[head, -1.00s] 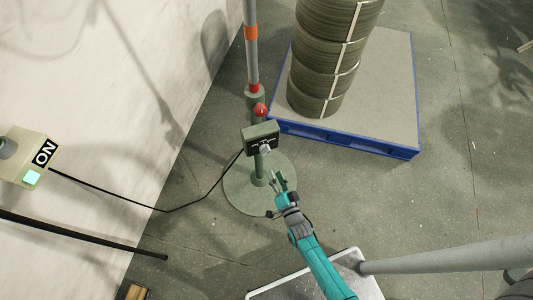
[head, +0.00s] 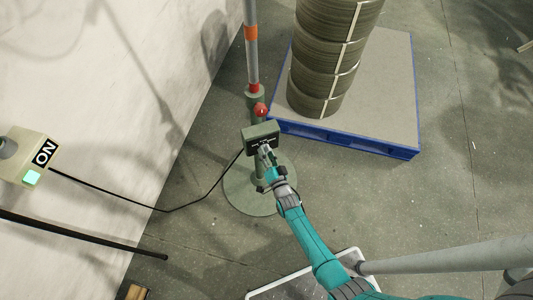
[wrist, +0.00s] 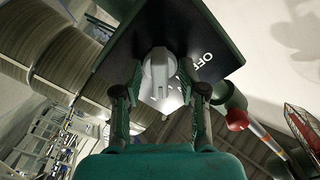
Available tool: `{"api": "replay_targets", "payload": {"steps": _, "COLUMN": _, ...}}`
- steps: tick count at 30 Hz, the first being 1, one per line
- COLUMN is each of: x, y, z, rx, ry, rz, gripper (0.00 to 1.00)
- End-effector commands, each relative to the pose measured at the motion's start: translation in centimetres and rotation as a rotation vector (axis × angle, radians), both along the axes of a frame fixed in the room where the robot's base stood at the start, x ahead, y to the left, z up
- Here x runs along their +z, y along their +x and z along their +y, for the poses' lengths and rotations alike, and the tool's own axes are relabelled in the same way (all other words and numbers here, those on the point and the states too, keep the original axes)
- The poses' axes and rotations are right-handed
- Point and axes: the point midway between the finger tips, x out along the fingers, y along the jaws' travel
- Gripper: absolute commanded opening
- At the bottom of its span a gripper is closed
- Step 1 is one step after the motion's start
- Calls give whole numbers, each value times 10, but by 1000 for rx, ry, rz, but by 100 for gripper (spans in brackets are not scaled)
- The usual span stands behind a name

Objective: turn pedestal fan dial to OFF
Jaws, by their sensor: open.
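The pedestal fan's green control box (head: 261,136) stands on its post above a round green base (head: 236,190). In the wrist view, the box's dark panel (wrist: 217,55) carries a light grey dial (wrist: 158,75) and the white word OFF to the dial's right. Other lettering is partly hidden behind the dial. My gripper (wrist: 160,98) is open, with one finger on each side of the dial. I cannot tell whether the fingers touch it. In the head view, my gripper (head: 266,155) is right at the front of the box and hides the dial.
A blue-edged pallet (head: 390,100) with a strapped stack of coils (head: 325,60) stands behind to the right. Open floor lies to the right.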

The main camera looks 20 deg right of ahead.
Motion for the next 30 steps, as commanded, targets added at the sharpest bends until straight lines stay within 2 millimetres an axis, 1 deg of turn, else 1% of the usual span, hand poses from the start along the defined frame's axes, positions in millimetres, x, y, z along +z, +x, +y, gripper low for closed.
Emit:
{"api": "replay_targets", "payload": {"steps": 3, "x": 0, "y": 0, "z": 0, "rx": 0, "ry": 0, "rz": 0, "gripper": 42}}
{"api": "replay_targets", "payload": {"steps": 5, "x": 0, "y": 0, "z": 0, "rx": 0, "ry": 0, "rz": 0, "gripper": 27}}
{"api": "replay_targets", "payload": {"steps": 6, "x": 0, "y": 0, "z": 0, "rx": 0, "ry": 0, "rz": 0, "gripper": 17}}
{"api": "replay_targets", "payload": {"steps": 8, "x": 0, "y": 0, "z": 0, "rx": 0, "ry": 0, "rz": 0, "gripper": 2}}
{"api": "replay_targets", "payload": {"steps": 9, "x": 0, "y": 0, "z": 0, "rx": 0, "ry": 0, "rz": 0, "gripper": 0}}
{"api": "replay_targets", "payload": {"steps": 20, "x": 0, "y": 0, "z": 0, "rx": 0, "ry": -29, "rz": 1, "gripper": 0}}
{"api": "replay_targets", "payload": {"steps": 26, "x": 0, "y": 0, "z": 0, "rx": -1, "ry": -125, "rz": 3, "gripper": 0}}
{"api": "replay_targets", "payload": {"steps": 30, "x": 0, "y": 0, "z": 0, "rx": -1, "ry": -234, "rz": 5, "gripper": 0}}
